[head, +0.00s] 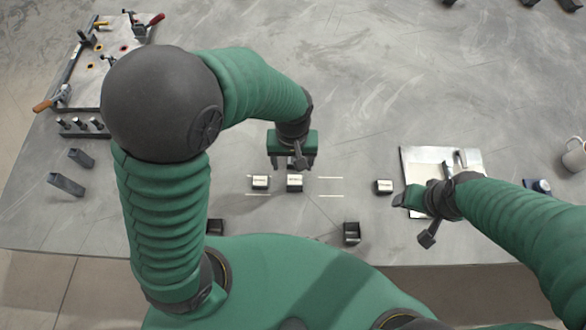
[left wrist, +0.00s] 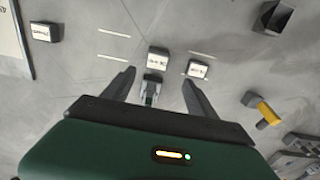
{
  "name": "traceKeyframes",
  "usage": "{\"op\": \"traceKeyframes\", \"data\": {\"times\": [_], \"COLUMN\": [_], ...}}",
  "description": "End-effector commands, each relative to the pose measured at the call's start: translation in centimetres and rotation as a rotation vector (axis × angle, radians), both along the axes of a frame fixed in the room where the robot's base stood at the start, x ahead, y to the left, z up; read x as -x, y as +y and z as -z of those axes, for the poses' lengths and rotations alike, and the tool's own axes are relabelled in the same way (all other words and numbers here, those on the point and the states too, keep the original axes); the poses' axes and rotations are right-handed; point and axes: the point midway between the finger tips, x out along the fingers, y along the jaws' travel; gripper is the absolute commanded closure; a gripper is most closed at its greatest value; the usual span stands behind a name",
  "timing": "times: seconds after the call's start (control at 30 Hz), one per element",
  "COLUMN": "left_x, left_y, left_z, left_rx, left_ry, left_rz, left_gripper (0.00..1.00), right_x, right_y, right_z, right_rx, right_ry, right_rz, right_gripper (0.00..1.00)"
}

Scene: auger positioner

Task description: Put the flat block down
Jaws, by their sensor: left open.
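Small dark blocks with pale labelled tops lie on the grey table; I cannot tell which is the flat block. One block (head: 294,183) sits just in front of my left gripper (head: 293,167); it also shows in the left wrist view (left wrist: 158,60), beyond the fingertips. A second block (head: 260,182) lies beside it to the left, and shows in the left wrist view (left wrist: 197,68). A third block (head: 384,186) lies apart at right.
White lines (head: 330,178) mark an empty spot right of the paired blocks. A white board (head: 413,160) lies at right, a mug (head: 574,155) beyond. Dark open bins (head: 352,233) stand near the front edge. A tool board (head: 90,80) is at far left.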

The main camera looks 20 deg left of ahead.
Motion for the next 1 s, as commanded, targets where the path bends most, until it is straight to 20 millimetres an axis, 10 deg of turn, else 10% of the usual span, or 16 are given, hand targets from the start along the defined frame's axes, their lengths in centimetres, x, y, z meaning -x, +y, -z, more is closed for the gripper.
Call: {"op": "traceKeyframes", "data": {"times": [0.37, 1.0], "left_x": [3.9, 3.8], "left_y": [8.5, 8.6], "left_z": [-3.3, -3.2], "left_rx": [-0.028, -0.033], "left_ry": [-0.225, -0.232], "left_rz": [0.255, 0.277], "left_gripper": [0.33, 0.33], "right_x": [0.0, 0.0], "right_y": [0.0, 0.0], "right_z": [-0.1, -0.1], "right_rx": [0.0, 0.0], "right_ry": [0.0, 0.0], "right_rz": [0.001, 0.001], "right_gripper": [0.33, 0.33]}}
